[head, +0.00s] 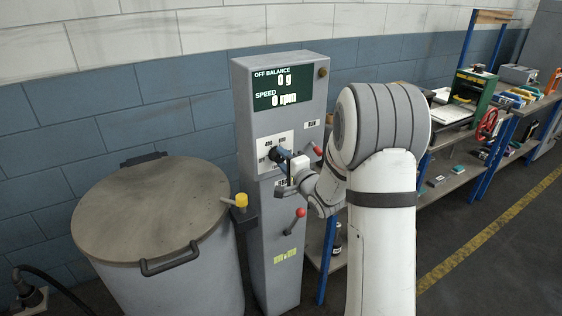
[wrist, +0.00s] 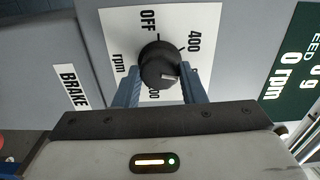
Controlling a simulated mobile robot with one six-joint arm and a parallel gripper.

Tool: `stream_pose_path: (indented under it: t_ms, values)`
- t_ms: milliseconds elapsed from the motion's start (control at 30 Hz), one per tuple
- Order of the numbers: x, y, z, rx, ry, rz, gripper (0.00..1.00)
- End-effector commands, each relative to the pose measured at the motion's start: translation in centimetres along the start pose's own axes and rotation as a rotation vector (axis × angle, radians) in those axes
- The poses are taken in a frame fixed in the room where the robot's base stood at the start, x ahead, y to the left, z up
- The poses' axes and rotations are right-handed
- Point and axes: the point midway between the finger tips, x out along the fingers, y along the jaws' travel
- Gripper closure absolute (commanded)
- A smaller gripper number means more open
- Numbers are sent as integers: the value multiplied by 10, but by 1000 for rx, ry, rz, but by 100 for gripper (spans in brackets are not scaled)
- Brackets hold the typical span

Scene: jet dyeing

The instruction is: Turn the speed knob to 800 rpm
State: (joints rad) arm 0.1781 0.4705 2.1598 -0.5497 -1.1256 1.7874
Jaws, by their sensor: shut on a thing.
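The speed knob (wrist: 158,62) is black and round, on a white dial plate (wrist: 205,25) with OFF, 400 and rpm lettering; another number is partly hidden. My gripper (wrist: 160,76) is shut on the knob, one blue-grey finger on each side. A pale mark shows on the knob's lower right in the wrist view; which number it points to is unclear. In the head view, my gripper (head: 279,164) is at the dial plate (head: 283,142) on the grey control column (head: 285,225). The display (head: 277,88) reads OFF BALANCE 0 g and SPEED 0 rpm.
A grey drum with a closed lid (head: 150,205) stands left of the column, with a yellow-topped part (head: 241,200) between them. A BRAKE label (wrist: 74,87) is near the dial. Cluttered shelves (head: 455,150) stand at right.

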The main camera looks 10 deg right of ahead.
Motion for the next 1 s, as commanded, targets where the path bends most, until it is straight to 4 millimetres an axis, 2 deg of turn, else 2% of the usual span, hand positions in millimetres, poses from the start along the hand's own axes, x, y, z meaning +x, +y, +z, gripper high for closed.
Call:
stream_pose_path:
  t_ms: [33,400,1000]
  values:
    - [-1,5,2,38,-4,12,86]
    - [-1,6,3,249,-3,12,86]
    - [-1,6,3,307,-4,13,86]
